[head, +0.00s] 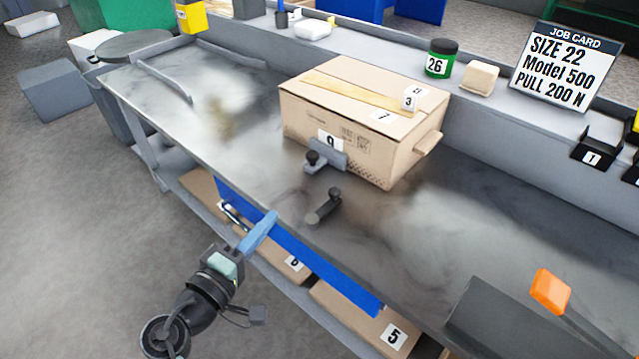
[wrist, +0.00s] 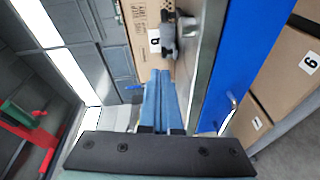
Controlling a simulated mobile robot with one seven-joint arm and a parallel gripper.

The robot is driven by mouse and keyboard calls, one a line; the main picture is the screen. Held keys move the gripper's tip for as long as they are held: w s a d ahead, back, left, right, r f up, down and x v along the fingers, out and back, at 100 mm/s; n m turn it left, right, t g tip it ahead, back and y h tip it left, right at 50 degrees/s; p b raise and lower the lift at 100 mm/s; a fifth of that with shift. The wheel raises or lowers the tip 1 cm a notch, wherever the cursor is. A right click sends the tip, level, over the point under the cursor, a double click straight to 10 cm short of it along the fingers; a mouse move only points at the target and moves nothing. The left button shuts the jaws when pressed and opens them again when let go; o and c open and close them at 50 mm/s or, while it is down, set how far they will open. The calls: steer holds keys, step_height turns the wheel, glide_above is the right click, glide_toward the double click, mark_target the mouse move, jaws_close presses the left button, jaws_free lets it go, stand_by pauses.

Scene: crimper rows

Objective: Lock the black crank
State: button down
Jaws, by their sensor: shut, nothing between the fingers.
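A black crank (head: 320,210) with a round knob at its upper end sits on the metal bench top, near the front edge. Just behind it a grey bracket with a black knob (head: 313,158) stands against the front of the cardboard box. A grey part with a dark knob (wrist: 178,35) shows in the wrist view; I cannot tell whether it is the crank or the bracket. My gripper (head: 272,216) has blue fingers, shut and empty, at the bench's front edge, left of the crank and apart from it. The fingers also show in the wrist view (wrist: 158,76).
The large cardboard box (head: 350,115) stands behind the crank. A blue panel (head: 320,270) runs below the bench edge, with cartons (head: 365,325) on the shelf beneath. An orange-tipped tool (head: 550,290) is at the right. The bench top (head: 235,130) left of the box is clear.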

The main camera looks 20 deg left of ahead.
mark_target(323, 208)
steer(key=w+b, duration=0.1)
steer(key=w, duration=0.2)
steer(key=w+b, duration=0.1)
steer(key=w, duration=0.2)
steer(key=w+d, duration=0.1)
steer(key=w, duration=0.2)
steer(key=shift+w+d+f+b, duration=0.1)
steer(key=shift+f+b, duration=0.25)
steer(key=shift+b, duration=0.05)
steer(key=d, duration=0.1)
steer(key=w+d, duration=0.1)
steer(key=d, duration=0.1)
steer(key=shift+f, duration=0.2)
steer(key=shift+w+d, duration=0.1)
steer(key=shift+d, duration=0.4)
